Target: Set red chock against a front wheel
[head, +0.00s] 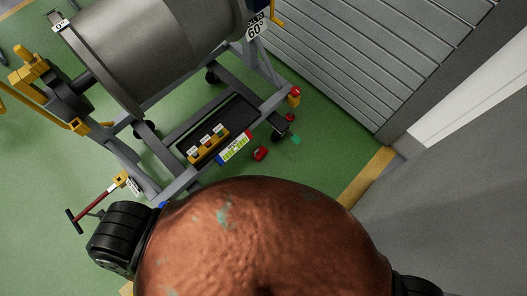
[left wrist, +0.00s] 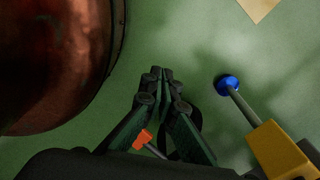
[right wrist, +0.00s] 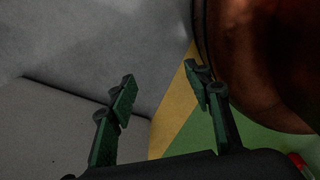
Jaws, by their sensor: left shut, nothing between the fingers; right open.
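A small red chock (head: 261,153) lies on the green floor in the head view, just outside the stand's near frame. It is apart from the dark caster wheel (head: 278,135) at that corner. A second small red thing (head: 290,117) is by the same corner; I cannot tell what it is. My left gripper (left wrist: 160,75) is shut and empty over green floor. My right gripper (right wrist: 160,75) is open and empty over grey and yellow floor. Neither gripper's fingers show in the head view. A red thing (right wrist: 301,163) is cut off at the right wrist view's lower right edge.
The grey stand (head: 182,182) carries a large grey cylinder (head: 155,45). A yellow tray (head: 208,145) and a green-and-white labelled box (head: 234,148) sit low in it. A blue ball end (left wrist: 227,84) is close right of my left gripper. A slatted grey wall (head: 335,60) bounds the right.

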